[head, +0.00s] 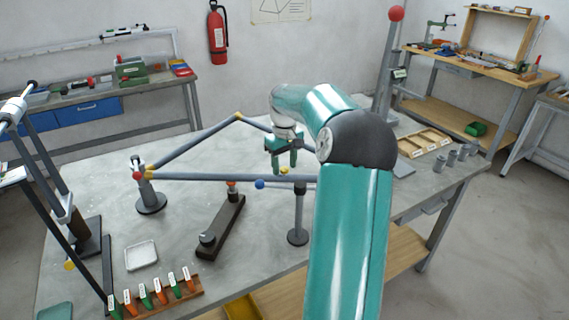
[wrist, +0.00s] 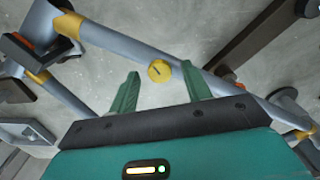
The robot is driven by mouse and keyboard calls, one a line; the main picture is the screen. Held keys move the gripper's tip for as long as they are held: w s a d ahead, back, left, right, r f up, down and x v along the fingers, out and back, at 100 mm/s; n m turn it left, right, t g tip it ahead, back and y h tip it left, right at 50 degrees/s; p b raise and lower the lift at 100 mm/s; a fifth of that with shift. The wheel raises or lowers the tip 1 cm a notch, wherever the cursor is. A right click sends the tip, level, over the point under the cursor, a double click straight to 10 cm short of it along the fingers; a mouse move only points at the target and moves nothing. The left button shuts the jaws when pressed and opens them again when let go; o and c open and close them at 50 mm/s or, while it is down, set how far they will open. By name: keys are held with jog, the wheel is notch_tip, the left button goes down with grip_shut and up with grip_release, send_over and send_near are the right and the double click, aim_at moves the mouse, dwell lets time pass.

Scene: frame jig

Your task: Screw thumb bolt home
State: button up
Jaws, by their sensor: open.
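The thumb bolt, a yellow round head with a dark slot (wrist: 159,71), lies between and just beyond my fingertips in the wrist view. It sits at the edge of a grey frame tube (wrist: 215,85); how deep it is seated I cannot tell. In the head view a small yellow spot (head: 284,170) below my gripper looks like its head. My gripper (head: 285,168) points down over the frame, its green fingers apart and empty. In the wrist view the fingers (wrist: 159,72) stand on either side of the bolt head, with no clear contact.
The grey tube frame (head: 195,141) with yellow joints rests on round stands (head: 298,237) above the table (head: 100,185). A dark bar fixture (head: 221,225), a white tray (head: 142,255), a tagged rack (head: 160,303) and a wooden tray (head: 423,141) are around it.

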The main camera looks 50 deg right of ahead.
jog(key=c, duration=1)
jog(key=shift+m, duration=0.3)
jog(key=shift+m, duration=2.7)
jog(key=o, duration=1)
